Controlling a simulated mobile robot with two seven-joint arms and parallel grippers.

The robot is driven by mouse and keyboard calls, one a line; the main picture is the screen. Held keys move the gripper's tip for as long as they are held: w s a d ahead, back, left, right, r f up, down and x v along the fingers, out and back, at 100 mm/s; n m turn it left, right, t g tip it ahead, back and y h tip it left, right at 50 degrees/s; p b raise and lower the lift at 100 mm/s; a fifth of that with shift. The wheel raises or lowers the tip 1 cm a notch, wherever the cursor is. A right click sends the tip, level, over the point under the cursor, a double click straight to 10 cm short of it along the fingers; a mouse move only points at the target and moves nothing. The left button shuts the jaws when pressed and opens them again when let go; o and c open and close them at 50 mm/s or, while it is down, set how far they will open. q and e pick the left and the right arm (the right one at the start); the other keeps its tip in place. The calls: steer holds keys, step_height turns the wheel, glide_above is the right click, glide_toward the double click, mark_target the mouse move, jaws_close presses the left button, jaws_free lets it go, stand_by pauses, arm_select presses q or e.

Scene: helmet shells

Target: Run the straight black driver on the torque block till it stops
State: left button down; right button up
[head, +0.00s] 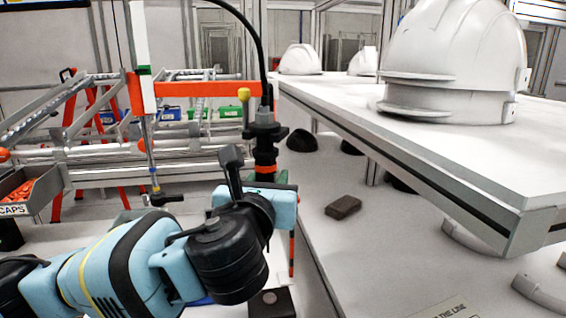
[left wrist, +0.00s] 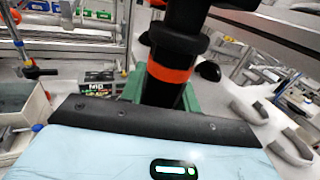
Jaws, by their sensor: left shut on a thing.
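The straight black driver (head: 265,135) stands about upright in my left gripper (head: 262,188), with a dark cable rising from its top. In the left wrist view the driver's black body and orange band (left wrist: 168,74) show between the green fingers of my left gripper (left wrist: 160,95), shut on it. The driver's lower end is hidden behind the gripper and wrist. A dark block with a round spot on top (head: 270,301), which looks like the torque block, sits below the gripper. I cannot tell whether the driver's tip touches it. My right gripper is not in view.
A white shelf (head: 450,165) with white helmet shells (head: 455,60) overhangs the right side. A brown block (head: 343,207) lies on the bench. A grey caps bin (head: 40,190) is at left. Another black tool (head: 160,198) hangs near the red-orange beam (head: 200,89).

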arm_select(q)
steer(key=shift+f, duration=2.8)
steer(key=shift+f, duration=3.45)
steer(key=shift+r, duration=0.1)
steer(key=shift+r, duration=3.35)
